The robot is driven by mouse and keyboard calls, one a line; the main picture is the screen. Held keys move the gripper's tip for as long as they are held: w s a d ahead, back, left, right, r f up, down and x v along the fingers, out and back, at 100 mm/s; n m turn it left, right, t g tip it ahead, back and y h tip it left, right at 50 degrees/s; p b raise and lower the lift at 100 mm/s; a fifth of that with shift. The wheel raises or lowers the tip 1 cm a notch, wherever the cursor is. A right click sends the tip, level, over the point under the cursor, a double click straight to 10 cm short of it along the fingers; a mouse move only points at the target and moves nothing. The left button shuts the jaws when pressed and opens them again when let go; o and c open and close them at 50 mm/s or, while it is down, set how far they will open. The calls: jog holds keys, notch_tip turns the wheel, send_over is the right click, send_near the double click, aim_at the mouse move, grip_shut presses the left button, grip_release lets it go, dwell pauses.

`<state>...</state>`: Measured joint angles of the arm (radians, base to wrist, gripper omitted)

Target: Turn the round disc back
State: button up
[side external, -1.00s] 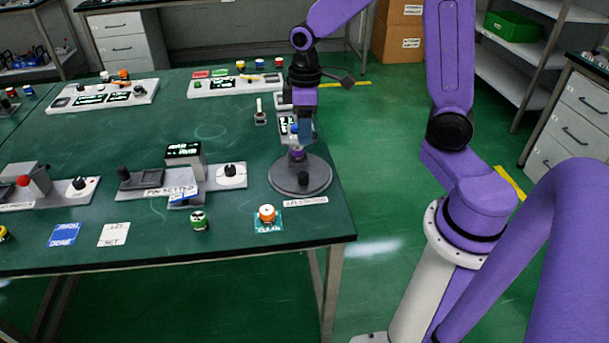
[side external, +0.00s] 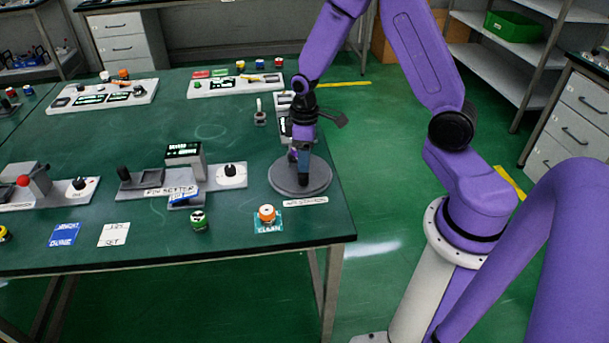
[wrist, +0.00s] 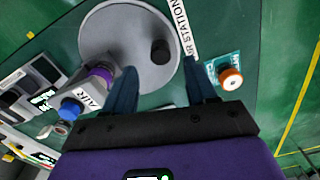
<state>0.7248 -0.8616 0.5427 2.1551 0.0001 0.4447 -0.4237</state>
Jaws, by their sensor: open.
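The grey round disc (side external: 285,183) lies on the green table near its right edge. It also fills the upper middle of the wrist view (wrist: 108,45). A black knob (wrist: 160,52) stands on the disc off its centre, near the AIR STATION label (wrist: 187,32).
A fitting marked AIR (wrist: 88,92), with a purple collar and blue end, is at the disc's edge beside the left finger. A display device (side external: 184,160) is left.

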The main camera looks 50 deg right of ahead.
aim_at(304, 175)
jog(key=shift+f, duration=3.55)
grip_shut()
